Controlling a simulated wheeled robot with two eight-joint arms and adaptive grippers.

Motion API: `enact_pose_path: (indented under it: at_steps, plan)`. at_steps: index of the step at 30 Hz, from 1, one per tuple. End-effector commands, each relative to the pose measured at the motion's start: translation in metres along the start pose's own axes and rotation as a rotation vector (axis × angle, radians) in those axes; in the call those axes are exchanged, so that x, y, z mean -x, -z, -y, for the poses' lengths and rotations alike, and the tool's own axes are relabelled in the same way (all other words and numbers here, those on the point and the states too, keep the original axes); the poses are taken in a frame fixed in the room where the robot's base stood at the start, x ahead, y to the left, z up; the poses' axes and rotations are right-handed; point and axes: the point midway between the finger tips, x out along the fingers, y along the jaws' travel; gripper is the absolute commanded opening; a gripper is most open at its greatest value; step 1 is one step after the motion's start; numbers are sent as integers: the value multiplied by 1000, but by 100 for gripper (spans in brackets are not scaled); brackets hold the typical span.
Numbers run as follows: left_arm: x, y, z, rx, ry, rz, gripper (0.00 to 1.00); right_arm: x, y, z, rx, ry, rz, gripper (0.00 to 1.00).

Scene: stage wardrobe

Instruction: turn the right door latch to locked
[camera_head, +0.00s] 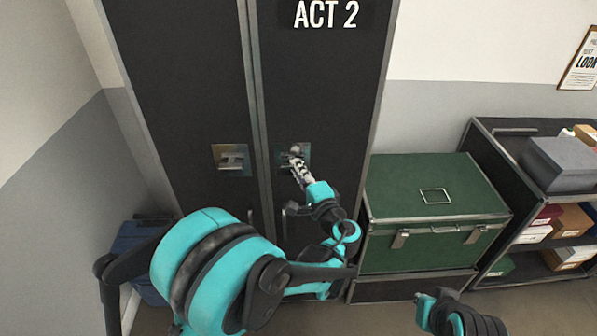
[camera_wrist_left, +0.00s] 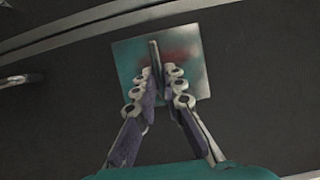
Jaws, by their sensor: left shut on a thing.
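The right door latch is a small metal plate with a handle on the tall black cabinet's right door (camera_head: 330,100). In the head view its plate (camera_head: 304,150) is partly covered by my left gripper (camera_head: 296,158). In the left wrist view the latch plate (camera_wrist_left: 125,60) has a blurred reddish patch, and the thin latch handle (camera_wrist_left: 154,50) stands out between the fingertips. My left gripper (camera_wrist_left: 158,74) is shut on this handle. The lock state is not readable. Part of my right arm shows at the bottom right of the head view; its fingers do not show.
The left door (camera_head: 190,90) has its own latch (camera_head: 232,159). A green trunk (camera_head: 435,190) stands close to the right of the cabinet, then a dark shelf unit (camera_head: 488,150) with boxes. A blue bin (camera_head: 135,237) is on the floor at left.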

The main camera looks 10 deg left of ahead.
Motion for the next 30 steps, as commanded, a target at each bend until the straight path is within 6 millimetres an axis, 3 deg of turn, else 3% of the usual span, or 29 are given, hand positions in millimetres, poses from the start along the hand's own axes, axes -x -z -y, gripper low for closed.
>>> enact_pose_path:
  at_steps: [12,13,15,30]
  plan:
    - [-3,0,3,-11,10,3,0,0,0,0,0,0,0,0]
    - [-3,0,3,-11,10,3,15,0,0,0,0,0,0,0]
    - [-3,-1,3,-11,9,3,31,0,0,0,0,0,0,0]
    - [0,0,1,-8,5,1,31,0,0,0,0,0,0,0]
